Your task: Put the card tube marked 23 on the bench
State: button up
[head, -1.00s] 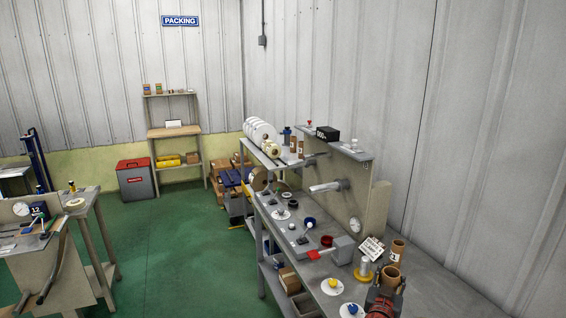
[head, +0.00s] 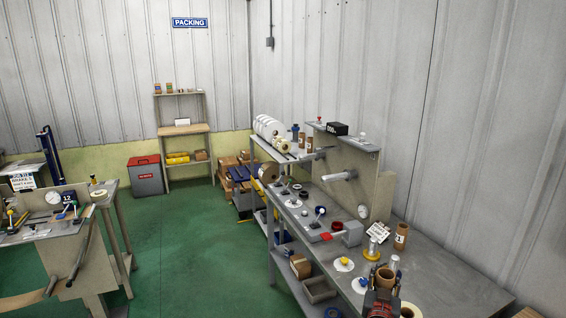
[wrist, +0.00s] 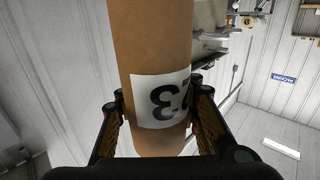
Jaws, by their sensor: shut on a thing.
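The card tube marked 23 (wrist: 158,60) is brown with a white label, whose black 23 shows upside down in the wrist view. My gripper (wrist: 160,115) is shut on it, one finger on each side near the label. In the head view the tube's open upper end (head: 385,276) shows just above my gripper (head: 381,302), at the bottom of the picture. The tube is roughly upright in front of the long grey bench (head: 440,275). Its lower part is hidden there, and I cannot tell its height over the bench top.
Another brown tube (head: 401,236) stands on the bench by a tilted white card (head: 378,232). The bench's right part is mostly bare. A second work table (head: 50,230) stands left, with green floor between.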

jog(key=s+a+f+n+y, duration=0.2)
jog(key=s+a+f+y, duration=0.1)
jog(key=a+f, duration=0.3)
jog(key=s+a+f+n+t+y, duration=0.1)
jog(key=s+a+f+n+y, duration=0.1)
jog(key=s+a+f, duration=0.4)
notch_tip(320, 180, down, 5)
jog(key=shift+f+y, duration=0.1)
jog(key=shift+y, duration=0.8)
